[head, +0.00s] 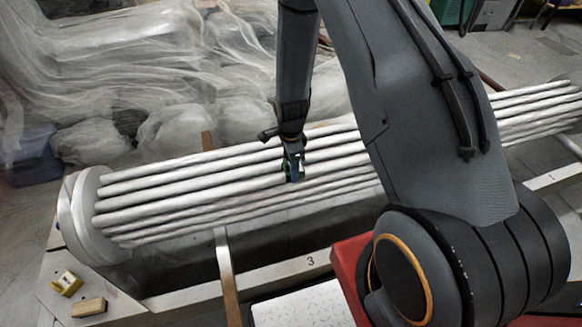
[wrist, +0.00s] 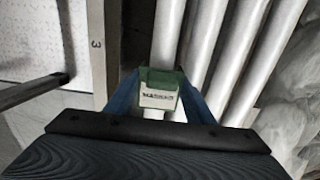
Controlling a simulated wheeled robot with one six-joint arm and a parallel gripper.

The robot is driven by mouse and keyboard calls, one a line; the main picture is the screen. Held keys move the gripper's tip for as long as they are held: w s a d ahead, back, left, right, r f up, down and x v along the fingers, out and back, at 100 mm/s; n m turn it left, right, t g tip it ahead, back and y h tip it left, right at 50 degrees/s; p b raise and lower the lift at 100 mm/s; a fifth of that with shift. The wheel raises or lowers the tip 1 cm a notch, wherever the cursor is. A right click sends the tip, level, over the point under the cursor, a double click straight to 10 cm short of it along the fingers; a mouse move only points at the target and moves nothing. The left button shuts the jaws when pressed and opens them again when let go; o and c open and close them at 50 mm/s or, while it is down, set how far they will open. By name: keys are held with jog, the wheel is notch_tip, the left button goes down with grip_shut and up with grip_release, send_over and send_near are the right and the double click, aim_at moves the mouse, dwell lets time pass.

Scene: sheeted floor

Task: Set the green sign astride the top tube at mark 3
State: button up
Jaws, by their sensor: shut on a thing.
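My gripper (head: 291,172) is shut on the green sign (wrist: 160,84), with one blue finger on each side of it in the wrist view. The sign has a green top and a white label with dark print. In the head view it is small and mostly hidden by the fingers. It lies over one pale tube (wrist: 168,35) of the tube bundle (head: 190,180), in line with that tube. I cannot tell whether it touches the tube or hangs just above. The mark 3 (head: 310,261) is on the pale front rail, and also shows in the wrist view (wrist: 96,44).
A round end plate (head: 82,215) holds the tubes at the left. Upright brown straps (head: 226,265) stand by the bundle. A yellow block (head: 67,283) and a wooden block (head: 89,307) lie front left. Clear plastic sheeting (head: 130,70) fills the back.

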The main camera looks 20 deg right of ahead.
jog(key=shift+r+p, duration=2.35)
jog(key=shift+r, duration=1.2)
jog(key=n, duration=0.1)
jog(key=r+n, duration=0.1)
jog(key=shift+s+d+r+n, duration=0.1)
jog(key=shift+s+r+n, duration=0.05)
jog(key=shift+s+n, duration=0.25)
jog(key=s+r+n, duration=0.5)
jog(key=r+n, duration=0.1)
jog(key=n, duration=0.9)
jog(key=shift+d+r, duration=0.2)
jog(key=shift+d, duration=0.1)
jog(key=shift+s+f, duration=0.1)
